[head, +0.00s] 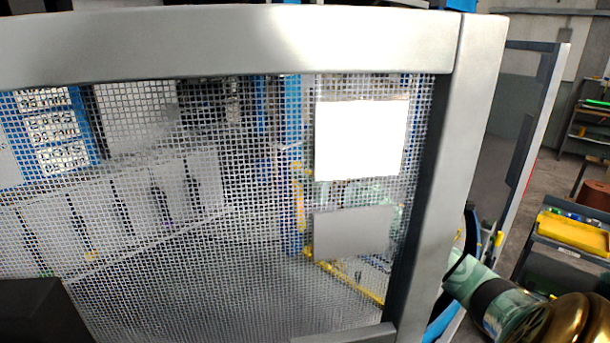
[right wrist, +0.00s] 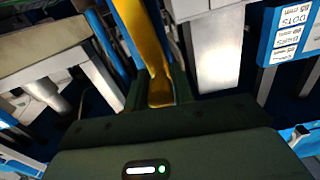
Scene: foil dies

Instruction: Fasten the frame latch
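A grey metal frame (head: 474,130) with a wire mesh panel fills most of the head view. A yellow bar (head: 345,279) shows through the mesh, low and right of centre, with a yellow upright piece (head: 299,200) above its left end. In the right wrist view, a yellow bar (right wrist: 143,35) runs down between the dark fingers of my right gripper (right wrist: 160,90). The fingers lie close on both sides and look shut on it. My right arm goes behind the frame's right side; mesh and frame hide the gripper's details in the head view. My left gripper is not seen.
A white plate (head: 361,138) and a grey plate (head: 353,231) are at the mesh. Labelled blue panels (head: 60,130) stand behind it at left. A cart with a yellow tray (head: 574,232) stands at right. A dark block fills the lower left corner.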

